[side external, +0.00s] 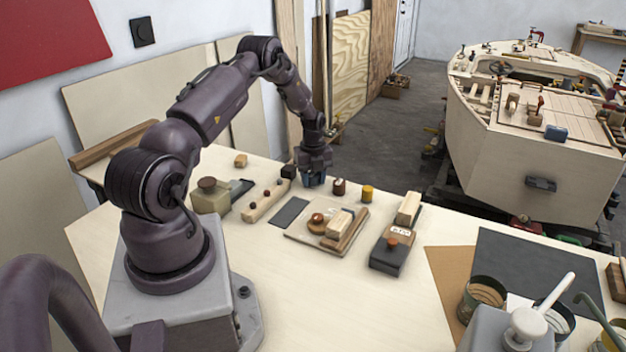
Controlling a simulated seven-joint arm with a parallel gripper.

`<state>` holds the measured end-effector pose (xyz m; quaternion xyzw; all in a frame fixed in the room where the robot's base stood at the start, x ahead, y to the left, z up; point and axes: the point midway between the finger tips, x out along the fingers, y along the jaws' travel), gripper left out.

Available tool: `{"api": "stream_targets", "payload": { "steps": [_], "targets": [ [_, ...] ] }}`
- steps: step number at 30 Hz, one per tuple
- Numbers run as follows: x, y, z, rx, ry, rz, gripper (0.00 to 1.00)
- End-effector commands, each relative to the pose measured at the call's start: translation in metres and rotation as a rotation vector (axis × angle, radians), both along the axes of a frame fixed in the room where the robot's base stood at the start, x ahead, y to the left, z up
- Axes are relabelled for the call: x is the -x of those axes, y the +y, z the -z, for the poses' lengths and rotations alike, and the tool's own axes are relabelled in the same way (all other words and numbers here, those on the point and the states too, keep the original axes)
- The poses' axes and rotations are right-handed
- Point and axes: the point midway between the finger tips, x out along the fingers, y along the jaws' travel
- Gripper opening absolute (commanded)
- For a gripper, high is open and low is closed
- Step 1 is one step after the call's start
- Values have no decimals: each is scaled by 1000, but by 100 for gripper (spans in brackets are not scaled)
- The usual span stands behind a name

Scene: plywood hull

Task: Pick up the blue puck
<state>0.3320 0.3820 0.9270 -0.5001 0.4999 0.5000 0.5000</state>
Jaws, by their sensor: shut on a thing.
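My gripper (314,176) points down over the far part of the pale work table. It is shut on the blue puck (314,182), which shows as a small blue patch between and below the fingers. The fingers hide most of the puck. I cannot tell whether the puck touches the table or is slightly above it.
A dark red cylinder (339,187) and a yellow one (367,193) stand just right of my gripper. A black block (288,171) is close on its left. A board (300,236) with wooden pieces lies in front. Bare table (310,300) lies nearer the camera.

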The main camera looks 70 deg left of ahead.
Motion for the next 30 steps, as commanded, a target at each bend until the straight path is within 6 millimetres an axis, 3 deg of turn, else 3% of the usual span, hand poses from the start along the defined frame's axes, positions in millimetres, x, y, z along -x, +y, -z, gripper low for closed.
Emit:
{"api": "stream_targets", "payload": {
  "steps": [7,11,20,30],
  "targets": [
    [0,1,-11,-1,-1,0,13],
    [0,1,-32,-4,-3,1,13],
    [34,-39,-94,-3,-2,0,13],
    [78,-89,-121,-2,-1,0,13]
  ]
}}
